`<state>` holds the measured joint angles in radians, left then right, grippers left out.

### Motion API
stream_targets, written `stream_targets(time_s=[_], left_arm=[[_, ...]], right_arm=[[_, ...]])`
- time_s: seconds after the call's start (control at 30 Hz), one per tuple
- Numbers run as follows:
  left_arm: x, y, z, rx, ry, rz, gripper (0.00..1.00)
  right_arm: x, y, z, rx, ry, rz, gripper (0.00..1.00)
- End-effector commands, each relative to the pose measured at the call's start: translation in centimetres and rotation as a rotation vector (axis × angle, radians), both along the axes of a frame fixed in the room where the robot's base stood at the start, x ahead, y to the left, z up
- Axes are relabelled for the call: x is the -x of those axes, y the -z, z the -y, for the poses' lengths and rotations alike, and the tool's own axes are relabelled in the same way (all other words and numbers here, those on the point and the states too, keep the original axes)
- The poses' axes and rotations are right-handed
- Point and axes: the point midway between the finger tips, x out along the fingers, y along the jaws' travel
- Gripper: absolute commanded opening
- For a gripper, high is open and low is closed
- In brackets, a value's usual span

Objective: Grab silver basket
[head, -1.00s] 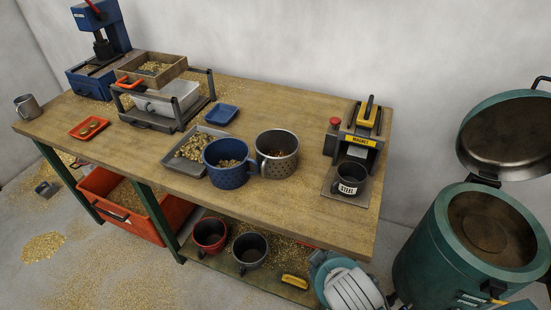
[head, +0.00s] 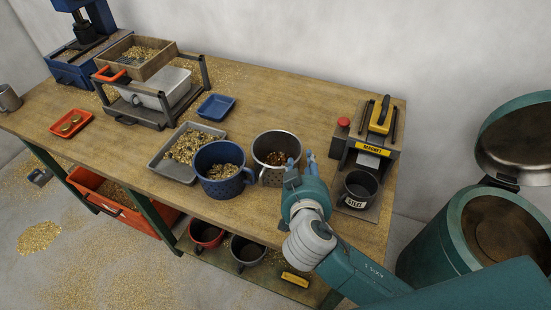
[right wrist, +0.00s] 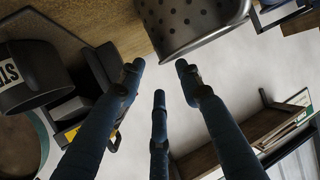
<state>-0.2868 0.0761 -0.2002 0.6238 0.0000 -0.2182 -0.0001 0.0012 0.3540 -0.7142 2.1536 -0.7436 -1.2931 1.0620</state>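The silver basket (head: 272,152), a perforated round metal pot holding some brass chips, stands on the workbench right of the blue basket. My right gripper (head: 301,163) is at the silver basket's right side, fingers pointing toward the back of the bench. In the right wrist view, the gripper's blue fingers (right wrist: 160,74) are spread with nothing between them. The silver basket's perforated wall (right wrist: 190,22) shows just beyond the fingertips; whether they touch it I cannot tell. My left gripper is not in view.
The blue basket (head: 221,176) stands close on the left, with a grey chip tray (head: 163,168) behind it. The black STEEL cup (head: 360,187) and magnet stand (head: 371,150) are close to my right. Bare wooden bench (head: 290,105) lies behind the silver basket.

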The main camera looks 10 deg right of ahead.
Motion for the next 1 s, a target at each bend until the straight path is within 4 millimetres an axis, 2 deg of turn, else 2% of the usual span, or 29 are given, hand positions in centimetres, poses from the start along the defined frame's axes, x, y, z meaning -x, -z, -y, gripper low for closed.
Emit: stream_targets(time_s=[0.03,0.1,0.2,0.33,0.5,0.6,0.87,0.9,1.0], left_arm=[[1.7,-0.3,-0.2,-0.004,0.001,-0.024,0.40],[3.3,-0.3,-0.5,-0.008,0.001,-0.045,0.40],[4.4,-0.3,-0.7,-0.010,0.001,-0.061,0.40],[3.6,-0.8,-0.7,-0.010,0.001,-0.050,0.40],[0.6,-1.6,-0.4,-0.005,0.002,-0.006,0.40],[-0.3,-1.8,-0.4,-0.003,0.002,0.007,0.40],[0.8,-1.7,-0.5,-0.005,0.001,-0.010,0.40],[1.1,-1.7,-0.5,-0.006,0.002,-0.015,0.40],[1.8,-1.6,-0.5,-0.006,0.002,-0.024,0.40]], right_arm=[[-0.8,0.1,0.2,0.002,0.000,0.000,0.35],[-1.5,0.4,0.4,0.003,0.000,0.000,0.35],[-2.0,0.8,0.6,0.000,0.000,-0.001,0.35],[-3.2,1.1,0.9,0.003,0.000,0.000,0.35],[-5.6,2.1,1.5,0.003,0.000,-0.001,0.35],[-6.5,2.6,1.7,0.002,-0.001,0.000,0.35],[-6.8,2.9,1.7,-0.001,-0.002,-0.002,0.35],[-6.8,2.9,1.7,-0.001,-0.002,-0.002,0.33],[-6.8,2.9,1.8,-0.001,-0.001,-0.002,0.13]])
